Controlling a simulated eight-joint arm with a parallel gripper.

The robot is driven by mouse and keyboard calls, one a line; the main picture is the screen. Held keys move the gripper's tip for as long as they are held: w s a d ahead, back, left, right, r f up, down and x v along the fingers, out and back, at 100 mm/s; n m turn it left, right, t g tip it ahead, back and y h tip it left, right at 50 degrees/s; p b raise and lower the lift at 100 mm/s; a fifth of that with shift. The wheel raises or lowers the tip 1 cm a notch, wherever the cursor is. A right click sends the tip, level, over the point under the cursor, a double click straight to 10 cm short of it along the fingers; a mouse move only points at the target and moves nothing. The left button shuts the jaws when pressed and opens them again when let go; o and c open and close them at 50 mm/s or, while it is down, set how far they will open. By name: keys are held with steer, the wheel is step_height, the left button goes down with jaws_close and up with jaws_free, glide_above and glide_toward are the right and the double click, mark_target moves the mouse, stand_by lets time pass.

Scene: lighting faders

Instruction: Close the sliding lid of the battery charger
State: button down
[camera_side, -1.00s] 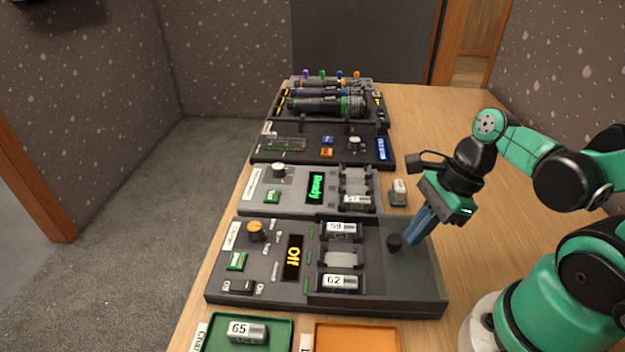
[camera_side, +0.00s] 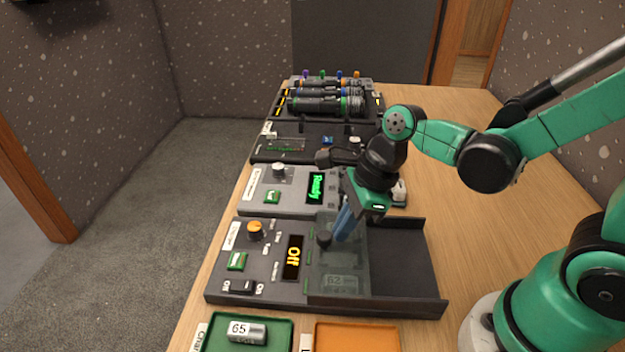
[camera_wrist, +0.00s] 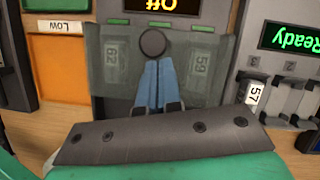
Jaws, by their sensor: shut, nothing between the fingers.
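The battery charger (camera_side: 270,290) is the dark grey unit at the front, with an orange knob and a display reading "Off". Its translucent sliding lid (camera_side: 350,268) lies over the battery bay, and batteries marked 62 and 59 show faintly through it in the wrist view. The lid's round black knob (camera_side: 324,239) is at its left side; it also shows in the wrist view (camera_wrist: 153,43). My gripper (camera_side: 341,232) is shut and empty, its blue fingertips just right of the knob, touching or very near it; I cannot tell which. The bare rail area (camera_side: 402,265) right of the lid is uncovered.
A second unit with a green "Ready" display (camera_side: 316,187) stands behind, partly hidden by my gripper. A green tray (camera_side: 278,335) with battery 65 (camera_side: 246,330) and an orange tray (camera_side: 357,338) lie in front.

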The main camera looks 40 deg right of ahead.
mark_target(358, 240)
steer(key=shift+w+a, duration=0.15)
steer(key=shift+a, duration=0.05)
steer(key=s+d, duration=0.1)
steer(key=d, duration=0.1)
steer(key=s+d, duration=0.1)
steer(key=d, duration=0.1)
steer(key=shift+s, duration=0.1)
steer(key=v, duration=1)
steer(key=w+n+t+h, duration=0.1)
steer(key=n, duration=0.7)
steer(key=w+f+n+t+h, duration=0.1)
steer(key=n+t, duration=0.1)
steer(key=n, duration=0.6)
steer(key=w+f+n+t+h, duration=0.1)
steer(key=n+t, duration=0.1)
steer(key=n, duration=0.6)
steer(key=shift+w+a+h, duration=0.2)
steer(key=shift+w+h, duration=0.1)
steer(key=shift+w, duration=0.1)
